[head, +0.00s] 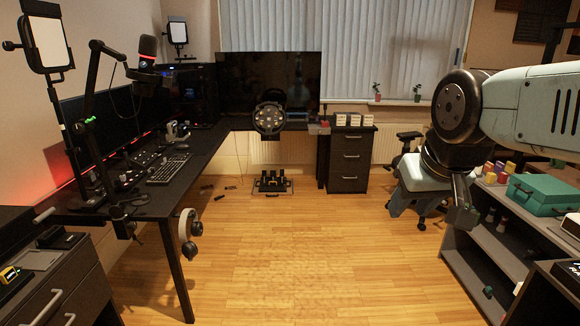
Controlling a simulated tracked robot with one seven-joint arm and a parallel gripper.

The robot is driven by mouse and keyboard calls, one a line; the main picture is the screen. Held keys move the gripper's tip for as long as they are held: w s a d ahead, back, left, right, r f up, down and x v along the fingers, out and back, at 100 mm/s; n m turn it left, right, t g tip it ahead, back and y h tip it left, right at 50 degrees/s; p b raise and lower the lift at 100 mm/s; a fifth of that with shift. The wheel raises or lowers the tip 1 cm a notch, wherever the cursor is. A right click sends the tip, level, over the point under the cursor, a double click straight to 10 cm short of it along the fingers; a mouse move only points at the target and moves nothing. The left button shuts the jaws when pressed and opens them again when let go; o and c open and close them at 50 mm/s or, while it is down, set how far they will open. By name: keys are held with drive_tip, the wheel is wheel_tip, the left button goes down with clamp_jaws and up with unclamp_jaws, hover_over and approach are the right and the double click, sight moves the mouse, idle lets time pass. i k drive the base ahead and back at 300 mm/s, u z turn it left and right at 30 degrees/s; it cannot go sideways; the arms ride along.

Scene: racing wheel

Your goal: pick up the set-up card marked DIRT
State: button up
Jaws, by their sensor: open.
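No lettering reading DIRT can be made out in the head view, so I cannot tell which thing is the card. Small pale card-like blocks (355,120) stand in a row on top of the dark drawer unit (349,160) at the back, too small to read. My gripper (463,217) hangs from my arm at the right, pointing down, open and with nothing visible in it. It is in front of the grey shelf unit and well apart from the drawer unit. Its fingers are small and partly unclear in this view.
A racing wheel (269,118) is at the back desk, with pedals (272,184) on the floor below. A long dark desk (150,205) runs along the left. The grey shelf unit (490,238) bears a teal case (545,194). The middle floor is clear.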

sight(341, 120)
drive_tip(key=z, duration=0.05)
drive_tip(key=i, duration=2.1)
drive_tip(key=z, duration=0.35)
drive_tip(key=i, duration=2.05)
drive_tip(key=z, duration=0.25)
